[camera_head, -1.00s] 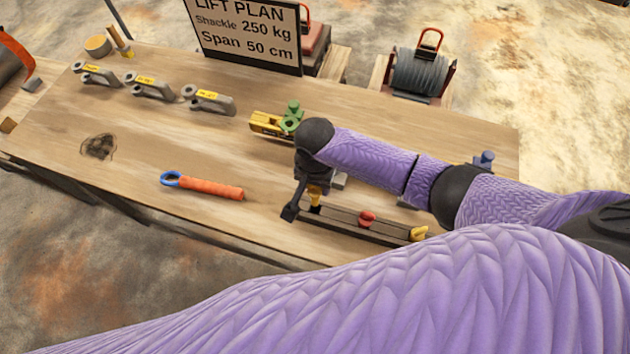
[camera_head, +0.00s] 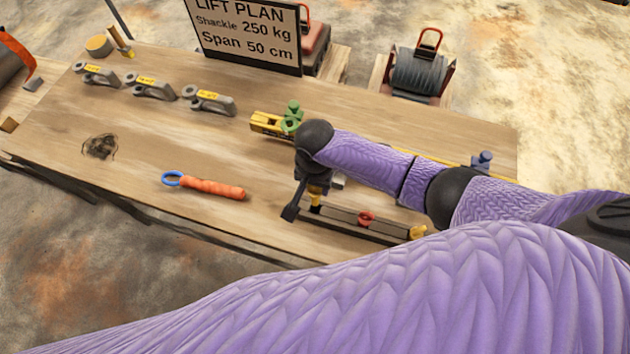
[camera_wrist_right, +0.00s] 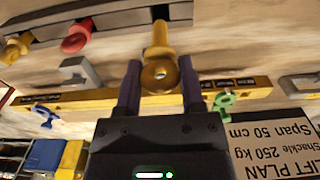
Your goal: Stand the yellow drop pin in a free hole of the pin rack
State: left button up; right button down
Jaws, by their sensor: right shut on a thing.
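My right gripper (camera_head: 314,188) is shut on the yellow drop pin, which shows in the right wrist view (camera_wrist_right: 159,76) between the two fingers. Its round eyed head is in the grip and its shaft points away from the gripper toward the pin rack (camera_wrist_right: 125,22). In the head view the pin's lower part (camera_head: 316,200) is over the left part of the rack (camera_head: 340,217). I cannot tell whether its tip is inside a hole. A red pin (camera_head: 366,217) stands mid-rack and another yellow pin (camera_head: 418,232) at its right end. My left gripper is not in view.
A yellow bar (camera_head: 265,122) with a green fitting (camera_head: 292,118) lies behind my right gripper. An orange-handled tool (camera_head: 212,187) lies left of the rack. Several grey shackles (camera_head: 208,99) line the back left. The table between them is mostly clear.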

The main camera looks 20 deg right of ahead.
aim_at(315, 200)
dwell(0.6)
jog(key=shift+r+p, duration=0.1)
jog(key=shift+p, duration=0.3)
jog(key=shift+f+b, duration=2.95)
jog(key=shift+f, duration=1)
jog(key=shift+c, duration=0.6)
grip_release()
notch_tip(315, 200, up, 10)
jog(key=p, duration=0.4)
